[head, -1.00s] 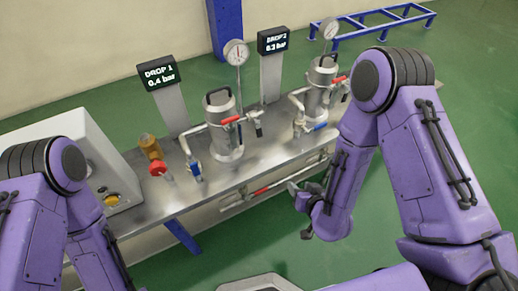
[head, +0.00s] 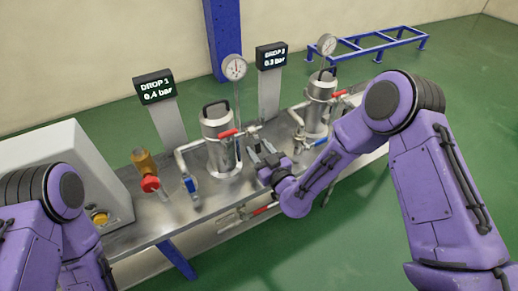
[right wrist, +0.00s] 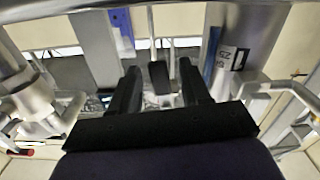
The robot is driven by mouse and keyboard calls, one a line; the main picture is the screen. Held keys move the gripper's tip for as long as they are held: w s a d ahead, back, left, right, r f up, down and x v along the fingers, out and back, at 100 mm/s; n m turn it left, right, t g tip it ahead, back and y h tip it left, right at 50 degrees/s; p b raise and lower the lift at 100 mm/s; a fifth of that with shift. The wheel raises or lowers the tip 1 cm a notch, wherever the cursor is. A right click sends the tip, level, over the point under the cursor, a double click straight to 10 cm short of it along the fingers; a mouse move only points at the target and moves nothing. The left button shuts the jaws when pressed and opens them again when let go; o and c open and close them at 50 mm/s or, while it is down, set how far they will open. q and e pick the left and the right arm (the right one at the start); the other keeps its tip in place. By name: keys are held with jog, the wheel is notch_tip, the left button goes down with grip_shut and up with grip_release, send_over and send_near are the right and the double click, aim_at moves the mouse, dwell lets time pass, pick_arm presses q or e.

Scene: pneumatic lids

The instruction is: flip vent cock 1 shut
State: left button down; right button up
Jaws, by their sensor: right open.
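The vessel of drop 1 (head: 217,152) is a steel pot with a dark top handle. A red lever (head: 229,133) sits on its right side near the rim, with small pipework (head: 251,129) beyond; this looks like vent cock 1, though no label shows. My right gripper (head: 261,151) is open, just right of the vessel and lower than the red lever, apart from it. In the right wrist view its two dark fingers (right wrist: 160,90) are spread, with a dark block (right wrist: 159,77) seen between them; I cannot tell what it is. My left gripper is out of view.
The drop 1 display (head: 154,87) reads 0.4 bar. A blue-handled valve (head: 190,185) and a brass valve with red knob (head: 150,183) stand left of the vessel. The drop 2 vessel (head: 319,105) stands right. A red-handled pipe (head: 262,209) runs along the bench front.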

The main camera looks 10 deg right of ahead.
jog(key=shift+w, duration=0.35)
jog(key=shift+c, duration=0.3)
grip_shut()
jog(key=shift+s+a+m, duration=0.1)
jog(key=shift+a+m, duration=0.25)
jog(key=shift+m, duration=0.45)
jog(key=shift+o, duration=0.3)
grip_release()
